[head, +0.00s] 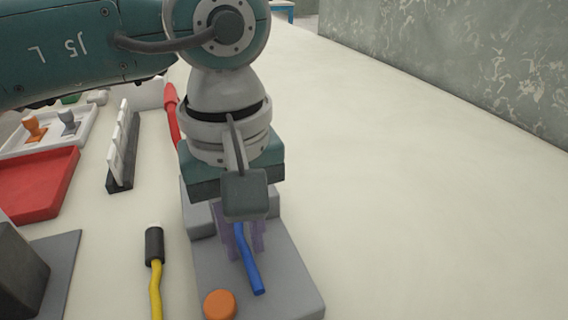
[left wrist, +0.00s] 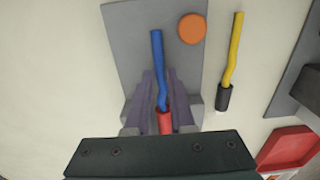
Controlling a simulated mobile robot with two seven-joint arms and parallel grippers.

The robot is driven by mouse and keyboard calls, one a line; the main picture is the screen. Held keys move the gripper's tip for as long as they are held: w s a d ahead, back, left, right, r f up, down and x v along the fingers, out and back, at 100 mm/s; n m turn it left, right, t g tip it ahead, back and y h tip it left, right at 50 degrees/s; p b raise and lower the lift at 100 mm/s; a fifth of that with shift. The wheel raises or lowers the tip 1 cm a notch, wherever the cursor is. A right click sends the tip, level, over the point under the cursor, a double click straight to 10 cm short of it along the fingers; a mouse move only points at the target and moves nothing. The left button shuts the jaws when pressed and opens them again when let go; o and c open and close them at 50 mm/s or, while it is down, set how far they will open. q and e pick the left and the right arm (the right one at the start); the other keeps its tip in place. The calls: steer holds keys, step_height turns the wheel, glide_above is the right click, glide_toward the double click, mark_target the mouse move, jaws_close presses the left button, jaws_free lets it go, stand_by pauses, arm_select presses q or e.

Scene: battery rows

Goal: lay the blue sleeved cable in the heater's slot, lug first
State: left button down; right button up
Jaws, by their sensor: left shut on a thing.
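The blue cable (head: 250,265) is between the purple fingers of my left gripper (head: 243,248), which is shut on it. In the left wrist view the blue cable (left wrist: 157,60) runs between the fingers (left wrist: 161,88) and has a red sleeve (left wrist: 165,122) at its near end. The lug is hidden. The heater, a grey base (head: 290,282) with an orange button (head: 219,305) and grey raised blocks (head: 198,219), lies under the gripper. My gripper and wrist cover most of the slot; whether the cable touches it I cannot tell. My right gripper is not in view.
A yellow cable (head: 155,285) with a black sleeve lies left of the heater. Further left are a white rack (head: 123,150), a red tray (head: 40,185), a white tray (head: 20,148) and a dark block (head: 18,270). The table right of the heater is clear.

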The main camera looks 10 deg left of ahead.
arm_select(q)
steer(key=shift+f, duration=0.15)
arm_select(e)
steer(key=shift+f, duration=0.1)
arm_select(q)
steer(key=c, duration=0.7)
jaws_free()
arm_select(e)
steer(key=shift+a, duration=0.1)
